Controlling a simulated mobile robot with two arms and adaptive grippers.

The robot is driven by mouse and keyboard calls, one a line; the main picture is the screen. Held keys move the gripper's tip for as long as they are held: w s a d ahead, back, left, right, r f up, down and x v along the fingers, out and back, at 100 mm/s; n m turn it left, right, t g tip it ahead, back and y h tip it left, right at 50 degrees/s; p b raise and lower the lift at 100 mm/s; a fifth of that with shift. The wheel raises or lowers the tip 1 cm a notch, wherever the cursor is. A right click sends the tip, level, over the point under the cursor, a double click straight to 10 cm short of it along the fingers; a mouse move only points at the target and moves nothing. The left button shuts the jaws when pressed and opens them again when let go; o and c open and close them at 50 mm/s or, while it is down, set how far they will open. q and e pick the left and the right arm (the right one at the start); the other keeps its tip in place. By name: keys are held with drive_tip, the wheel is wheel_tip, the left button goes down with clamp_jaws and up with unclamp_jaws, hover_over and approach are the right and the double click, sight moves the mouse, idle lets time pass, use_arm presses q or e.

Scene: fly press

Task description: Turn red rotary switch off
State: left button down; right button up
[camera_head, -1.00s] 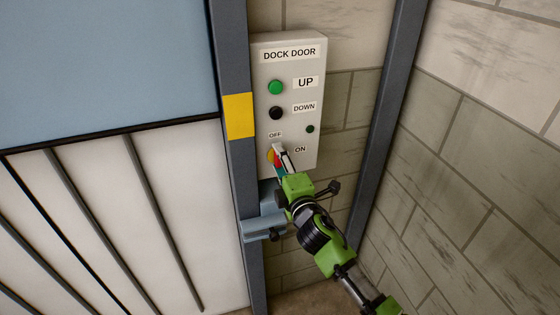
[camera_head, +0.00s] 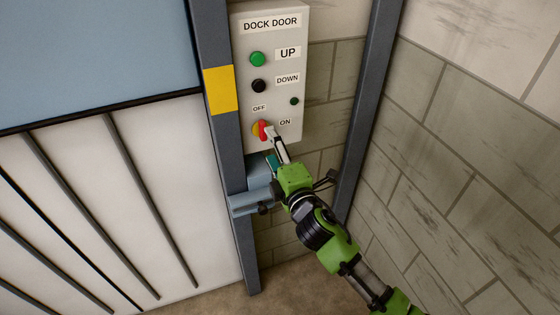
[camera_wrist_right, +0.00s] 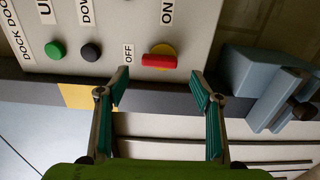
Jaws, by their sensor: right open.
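The red rotary switch has a red bar handle on a round yellow base, low on the DOCK DOOR panel. The red rotary switch (camera_head: 263,129) is partly covered by a finger in the head view. In the right wrist view, the red rotary switch (camera_wrist_right: 158,62) shows fully, its bar lying along the line toward the OFF label (camera_wrist_right: 128,54), not toward the ON label (camera_wrist_right: 167,12). My right gripper (camera_head: 271,146) is open in front of the panel. In the wrist view, the right gripper (camera_wrist_right: 160,84) has its fingers apart, with the switch beyond the tips. My left gripper is not visible.
The panel (camera_head: 243,95) also carries a green UP button (camera_head: 257,59), a black DOWN button (camera_head: 259,86) and a small dark green light (camera_head: 294,101). A blue-grey bracket (camera_head: 250,201) sits below on the door frame. A brick wall (camera_head: 470,150) stands at the right.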

drive_tip(key=v, duration=0.5)
drive_tip(key=shift+s+d, duration=0.15)
drive_tip(key=shift+s, duration=0.2)
